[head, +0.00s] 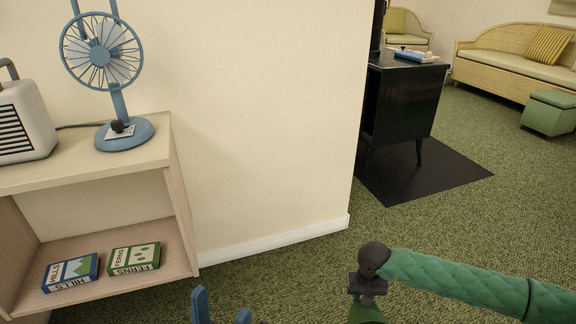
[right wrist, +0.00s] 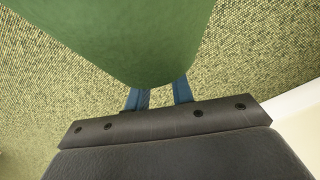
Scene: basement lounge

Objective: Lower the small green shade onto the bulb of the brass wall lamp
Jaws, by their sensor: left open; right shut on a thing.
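The small green shade (right wrist: 115,40) fills the upper part of the right wrist view. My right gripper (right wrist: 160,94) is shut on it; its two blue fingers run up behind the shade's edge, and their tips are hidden. In the head view a small part of the green shade (head: 366,313) shows at the bottom edge, below my dark right wrist. My left gripper (head: 222,308) is at the bottom edge of the head view, with two blue fingers apart and nothing seen between them. The brass wall lamp and its bulb are in neither view.
A shelf unit (head: 172,160) at left bears a blue fan (head: 117,128) and a cream heater-like box (head: 22,120); two boxes, blue (head: 70,272) and green (head: 134,258), lie below. A black stove (head: 405,105) stands beyond the wall corner. Green carpet (head: 420,220) is open at right.

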